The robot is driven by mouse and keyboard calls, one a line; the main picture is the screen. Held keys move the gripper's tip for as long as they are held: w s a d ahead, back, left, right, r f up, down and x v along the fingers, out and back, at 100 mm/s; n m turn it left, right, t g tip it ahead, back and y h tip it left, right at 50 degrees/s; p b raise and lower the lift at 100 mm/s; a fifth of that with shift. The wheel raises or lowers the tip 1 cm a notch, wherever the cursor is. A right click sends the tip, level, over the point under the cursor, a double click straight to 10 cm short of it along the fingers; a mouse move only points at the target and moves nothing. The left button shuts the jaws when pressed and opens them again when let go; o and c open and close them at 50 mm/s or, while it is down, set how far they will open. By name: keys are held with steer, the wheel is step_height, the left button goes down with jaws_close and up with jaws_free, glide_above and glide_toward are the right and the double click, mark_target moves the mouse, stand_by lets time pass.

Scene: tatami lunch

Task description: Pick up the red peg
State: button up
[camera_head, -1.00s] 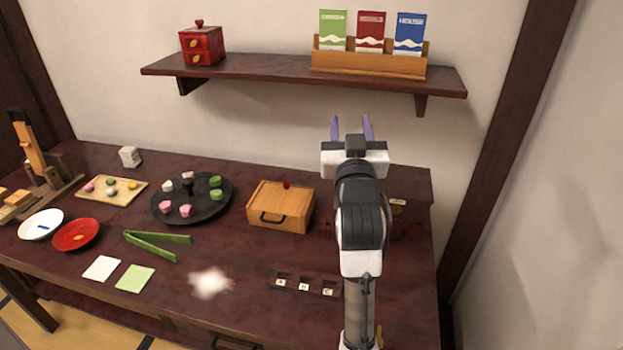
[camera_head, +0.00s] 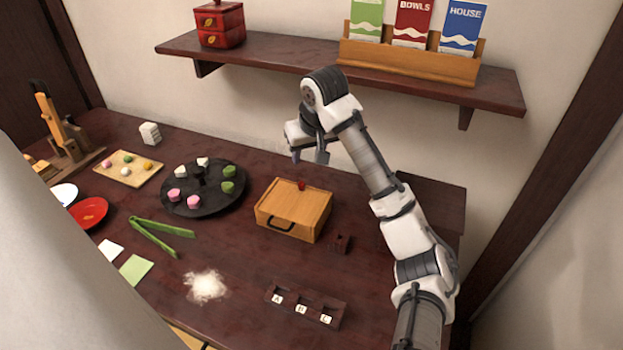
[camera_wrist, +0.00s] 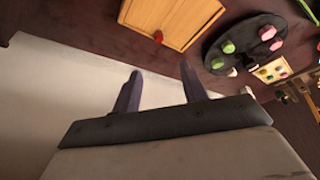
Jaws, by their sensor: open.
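The red peg (camera_head: 301,186) is small and stands on the top of a wooden box (camera_head: 287,220), near its back edge. In the wrist view the red peg (camera_wrist: 158,37) shows at the edge of the box (camera_wrist: 177,17). My gripper (camera_head: 309,157) is open and empty, in the air above and behind the box. In the wrist view my gripper (camera_wrist: 160,88) has its two fingers apart, with the peg beyond them and not between them.
A round black tray (camera_head: 180,207) with several sweets stands left of the box. A labelled A, B, C holder (camera_head: 335,305) lies in front. A shelf (camera_head: 290,69) hangs above the table's back.

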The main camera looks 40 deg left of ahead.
steer(key=p, duration=0.1)
glide_above(302, 183)
steer(key=s+d, duration=0.2)
steer(key=f, duration=0.7)
steer(key=shift+w+a+f, duration=0.1)
steer(key=shift+w+f, duration=0.15)
steer(key=shift+f, duration=0.1)
steer(key=shift+d+p+x, duration=0.1)
steer(key=shift+p+x, duration=0.35)
steer(key=shift+x, duration=0.85)
steer(key=shift+d+p+x, duration=0.15)
steer(key=shift+p+x, duration=0.3)
steer(key=shift+x, duration=0.85)
steer(key=shift+w, duration=0.1)
jaws_close()
